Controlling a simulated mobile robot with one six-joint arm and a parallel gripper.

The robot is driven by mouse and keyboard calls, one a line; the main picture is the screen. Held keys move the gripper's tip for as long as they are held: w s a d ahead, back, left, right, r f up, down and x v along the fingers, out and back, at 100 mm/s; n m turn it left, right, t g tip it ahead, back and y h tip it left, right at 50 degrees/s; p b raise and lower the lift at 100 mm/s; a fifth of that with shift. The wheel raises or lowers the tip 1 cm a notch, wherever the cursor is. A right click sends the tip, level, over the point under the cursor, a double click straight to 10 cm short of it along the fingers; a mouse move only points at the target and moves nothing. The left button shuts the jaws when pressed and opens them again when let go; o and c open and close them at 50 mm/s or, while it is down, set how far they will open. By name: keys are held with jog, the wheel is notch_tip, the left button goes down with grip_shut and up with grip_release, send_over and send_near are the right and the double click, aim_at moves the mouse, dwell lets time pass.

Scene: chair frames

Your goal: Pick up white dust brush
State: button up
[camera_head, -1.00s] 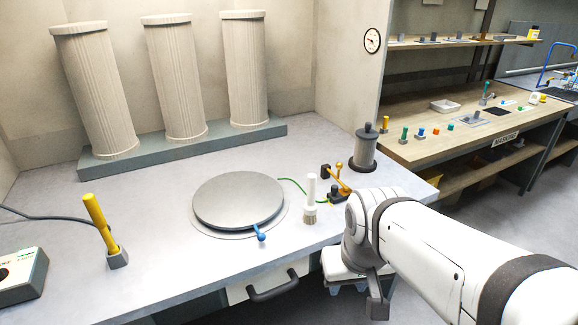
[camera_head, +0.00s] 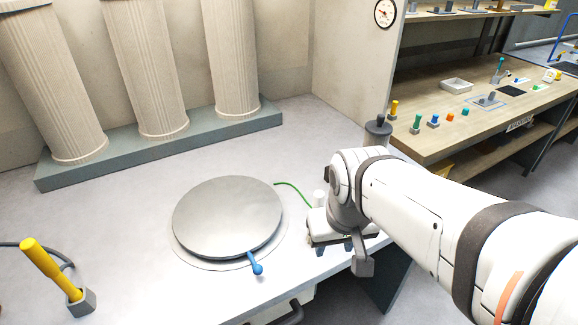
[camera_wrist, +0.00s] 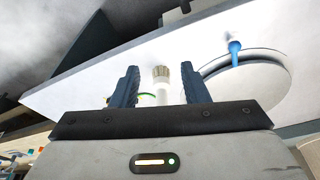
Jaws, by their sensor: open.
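The white dust brush stands upright on the grey bench top. In the head view only the top of its white handle (camera_head: 319,198) shows; my gripper (camera_head: 333,248) hides the rest. In the wrist view the brush (camera_wrist: 162,93) appears between my two blue-grey fingers (camera_wrist: 159,70), with its pale bristle end away from the palm and its handle toward it. The fingers are open, with a visible gap on each side of the brush. Whether the handle is fully between them in depth I cannot tell.
A round metal turntable (camera_head: 228,215) with a blue-knobbed lever (camera_head: 256,266) is left of my gripper. A grey spool-like canister (camera_head: 377,130) stands behind my arm. A yellow-handled tool (camera_head: 50,268) is at far left. The bench's front edge runs just below my gripper.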

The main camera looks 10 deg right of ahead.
jog(key=shift+o, duration=0.7)
jog(key=shift+w+a+r+m, duration=0.1)
jog(key=shift+w+r+m, duration=0.1)
jog(key=shift+w+m, duration=0.15)
notch_tip(320, 180, up, 3)
jog(key=m+g, duration=0.3)
jog(key=m, duration=0.8)
send_over(319, 205)
jog(key=shift+w+a+f+p, duration=0.2)
jog(key=shift+w+a+p, duration=0.1)
jog(key=shift+p, duration=0.15)
jog(key=f, duration=0.5)
jog(key=d+f, duration=0.1)
jog(key=f, duration=0.1)
jog(key=shift+w+f, duration=0.15)
jog(key=shift+f, duration=0.05)
jog(key=shift+c, duration=0.4)
jog(key=c, duration=1)
jog(key=shift+r, duration=0.1)
